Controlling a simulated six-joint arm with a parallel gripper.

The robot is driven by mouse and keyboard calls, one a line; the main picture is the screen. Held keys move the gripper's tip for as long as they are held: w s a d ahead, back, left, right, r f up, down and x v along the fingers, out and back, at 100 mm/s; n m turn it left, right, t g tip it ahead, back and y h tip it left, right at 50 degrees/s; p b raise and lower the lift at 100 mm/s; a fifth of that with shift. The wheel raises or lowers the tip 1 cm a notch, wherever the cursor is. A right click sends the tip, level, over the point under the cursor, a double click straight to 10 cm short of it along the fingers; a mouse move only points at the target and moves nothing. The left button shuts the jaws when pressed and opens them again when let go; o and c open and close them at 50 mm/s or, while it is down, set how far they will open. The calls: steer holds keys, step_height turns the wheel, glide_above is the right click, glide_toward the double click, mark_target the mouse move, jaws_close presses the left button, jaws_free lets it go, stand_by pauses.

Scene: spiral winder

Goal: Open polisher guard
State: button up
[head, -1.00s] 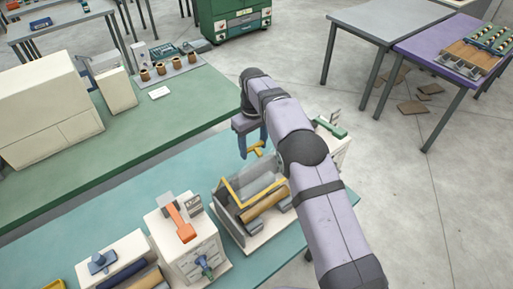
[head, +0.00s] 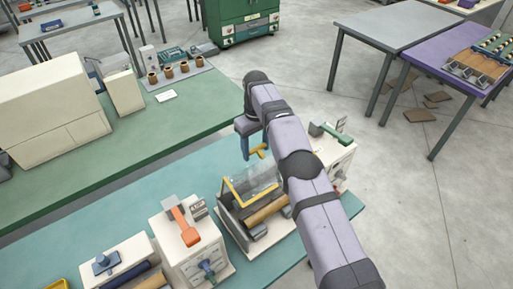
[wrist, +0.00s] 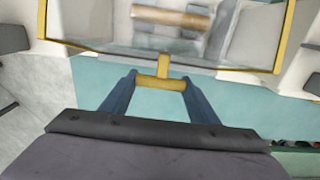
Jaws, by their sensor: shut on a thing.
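The polisher is a low machine with a brown roller (head: 266,209) on the teal table. Its guard is a clear panel (head: 264,178) with a yellow frame (head: 236,190), and it stands tilted up above the roller. A yellow T-shaped handle (head: 257,152) sticks out from the guard. My gripper (wrist: 160,84) is shut on the crossbar of this handle, with a blue finger at each end of it. In the wrist view the roller (wrist: 170,18) shows through the clear panel. My arm hides part of the machine's right side in the head view.
A white machine with an orange lever (head: 185,225) stands to the left of the polisher. A white machine with a green handle (head: 331,131) stands to the right. Open floor is at the right.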

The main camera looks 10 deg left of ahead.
steer(key=shift+a, duration=0.15)
steer(key=o, duration=1.5)
steer(key=shift+w+f, duration=0.1)
steer(key=shift+s+d, duration=0.25)
